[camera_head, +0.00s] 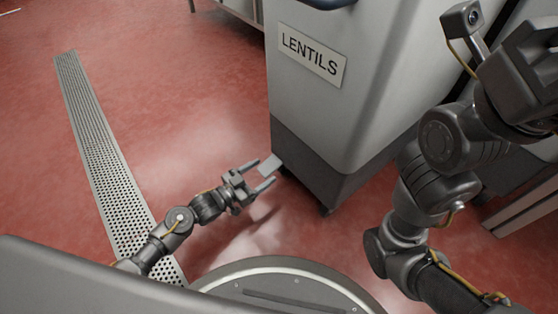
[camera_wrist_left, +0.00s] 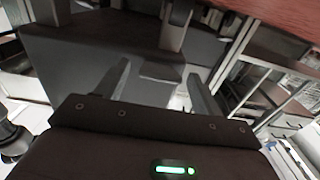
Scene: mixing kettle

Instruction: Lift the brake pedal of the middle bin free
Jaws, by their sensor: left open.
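A tall grey bin (camera_head: 335,100) with a dark base stands at the centre right of the head view. Its label (camera_head: 312,55) reads LENTILS. A small light grey pedal plate (camera_head: 270,165) sticks out low at the bin's near left corner. My left gripper (camera_head: 266,172) is open at the pedal, with one finger on each side of it. The left wrist view shows the pedal (camera_wrist_left: 160,72) between the two spread fingers. I cannot tell whether either finger touches it. My right arm rises at the right of the head view; its fingers do not show clearly.
A perforated metal drain strip (camera_head: 105,155) runs along the red floor (camera_head: 190,100) at the left. The floor left of the bin is clear. The bin stands on small casters. A dark handle (camera_head: 325,3) shows at the bin's top.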

